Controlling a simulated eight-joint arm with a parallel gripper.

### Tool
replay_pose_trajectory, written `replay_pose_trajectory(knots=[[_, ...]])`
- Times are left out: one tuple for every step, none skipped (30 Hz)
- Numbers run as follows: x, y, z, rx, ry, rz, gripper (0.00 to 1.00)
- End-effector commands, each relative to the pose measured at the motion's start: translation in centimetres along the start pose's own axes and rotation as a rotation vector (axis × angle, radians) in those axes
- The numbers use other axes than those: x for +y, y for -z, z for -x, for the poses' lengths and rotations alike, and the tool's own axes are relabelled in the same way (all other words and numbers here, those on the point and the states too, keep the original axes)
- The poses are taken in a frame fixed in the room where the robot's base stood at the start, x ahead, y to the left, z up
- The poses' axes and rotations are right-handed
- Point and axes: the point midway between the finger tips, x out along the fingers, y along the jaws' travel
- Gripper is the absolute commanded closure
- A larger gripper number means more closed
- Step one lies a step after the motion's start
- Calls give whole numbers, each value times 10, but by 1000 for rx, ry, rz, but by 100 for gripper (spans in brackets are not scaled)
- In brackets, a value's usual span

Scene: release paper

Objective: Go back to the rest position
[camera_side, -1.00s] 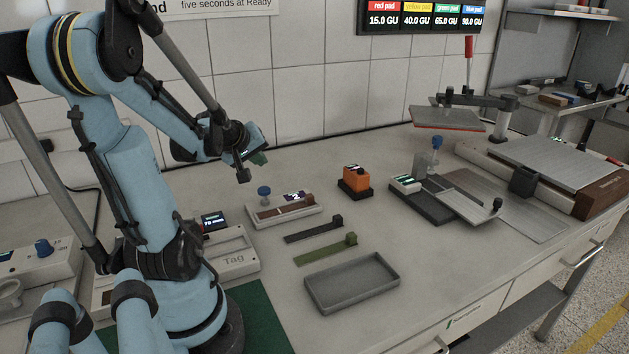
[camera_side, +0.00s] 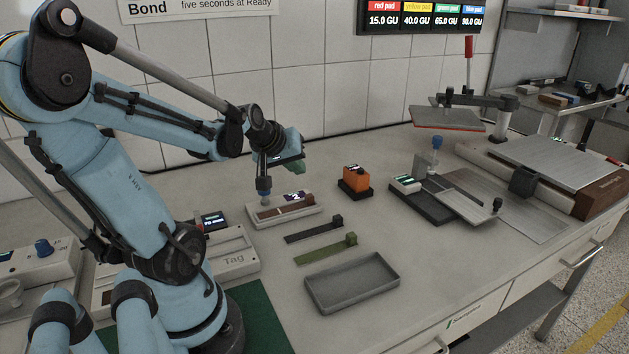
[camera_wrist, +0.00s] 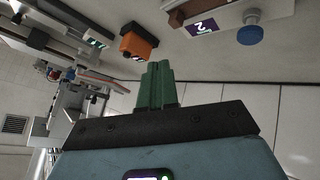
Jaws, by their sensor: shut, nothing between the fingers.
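My gripper (camera_side: 297,165) shows as a small green tip at the wrist's right, above the bench and behind the brown-topped holder (camera_side: 285,209). In the wrist view its green fingers (camera_wrist: 157,85) lie together, shut and empty, pointing away from the wrist. The knob (camera_wrist: 250,34) also shows at upper right in the wrist view. The orange block (camera_side: 354,179) stands to the gripper's right, apart from it.
A dark strip (camera_side: 312,231), a green strip (camera_side: 325,250) and an empty grey tray (camera_side: 352,284) lie in front. The white Tag unit (camera_side: 236,257) is beside my base. The tiled wall is behind.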

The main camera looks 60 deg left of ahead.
Motion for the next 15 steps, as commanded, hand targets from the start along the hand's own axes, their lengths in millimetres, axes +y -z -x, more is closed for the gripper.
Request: replay_pose_trajectory(knots=[[23,-17,3,-34,-29,-96,100],[34,-26,6,-51,-43,-149,100],[47,-38,9,-72,-61,-219,100],[56,-48,12,-87,-75,-272,100],[65,-57,16,-101,-89,-325,100],[76,-69,21,-118,-109,-395,100],[84,-79,24,-129,-123,-449,100],[91,-88,29,-141,-138,-501,100],[99,-101,34,-155,-157,-570,100],[105,-110,38,-165,-172,-619,100],[110,-118,43,-172,-185,-665,100],[115,-128,48,-181,-202,-725,100],[119,-135,52,-187,-214,-764,100],[121,-142,55,-191,-225,-801,100],[125,-149,60,-196,-238,-844,100]])
